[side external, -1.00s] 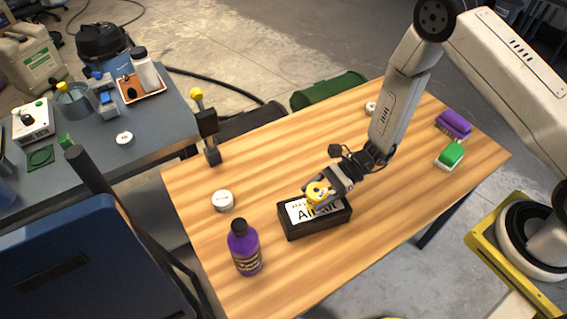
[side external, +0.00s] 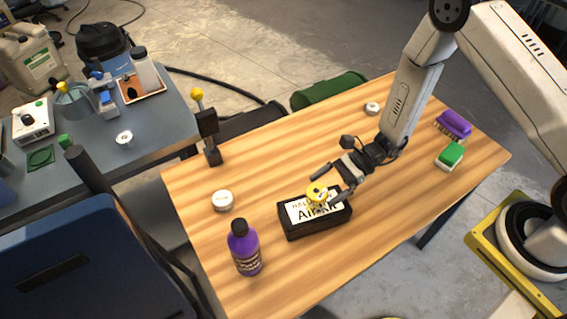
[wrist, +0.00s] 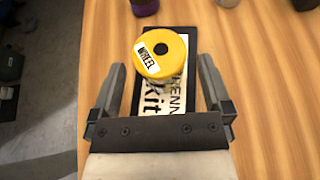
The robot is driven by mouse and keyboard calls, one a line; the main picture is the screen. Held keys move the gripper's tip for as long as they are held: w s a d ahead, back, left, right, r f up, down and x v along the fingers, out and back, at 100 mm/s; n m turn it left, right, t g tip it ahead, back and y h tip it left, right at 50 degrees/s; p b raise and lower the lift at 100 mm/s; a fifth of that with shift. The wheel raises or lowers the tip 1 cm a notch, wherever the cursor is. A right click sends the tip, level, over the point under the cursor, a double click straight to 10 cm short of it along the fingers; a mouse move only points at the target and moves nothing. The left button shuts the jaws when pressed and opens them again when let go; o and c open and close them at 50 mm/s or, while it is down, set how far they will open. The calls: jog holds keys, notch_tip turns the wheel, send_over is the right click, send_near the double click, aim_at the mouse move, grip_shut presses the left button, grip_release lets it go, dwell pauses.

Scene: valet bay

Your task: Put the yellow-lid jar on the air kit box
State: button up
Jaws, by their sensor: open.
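The yellow-lid jar (side external: 317,194) stands upright on top of the black air kit box (side external: 316,227), which has a white label. In the wrist view the jar's yellow lid (wrist: 161,54) reads "WHEEL", and the jar sits toward the far part of the box (wrist: 176,116). My gripper (side external: 333,182) is open, with its fingers apart and clear of the jar. In the wrist view my gripper (wrist: 160,75) has one finger on each side of the box, and nothing is between them but the view of the box and jar. The lid hides most of the jar's body.
A purple bottle (side external: 244,249) stands left of the box, and a white-lidded jar (side external: 222,201) is behind it. A purple brush (side external: 454,124) and a green-and-white brush (side external: 450,155) lie at the right. The wooden table (side external: 270,165) is clear behind the box.

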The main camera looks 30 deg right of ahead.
jog(key=v, duration=0.8)
jog(key=shift+d+r, duration=0.15)
jog(key=shift+d, duration=0.3)
jog(key=s+d+r+n+h, duration=0.3)
jog(key=r+n+h, duration=0.3)
jog(key=n, duration=0.3)
jog(key=s+d+r+n+t+h, duration=0.1)
jog(key=s+d+r+n+h, duration=0.2)
jog(key=r+n+h, duration=0.4)
jog(key=n, duration=0.3)
jog(key=shift+r, duration=0.2)
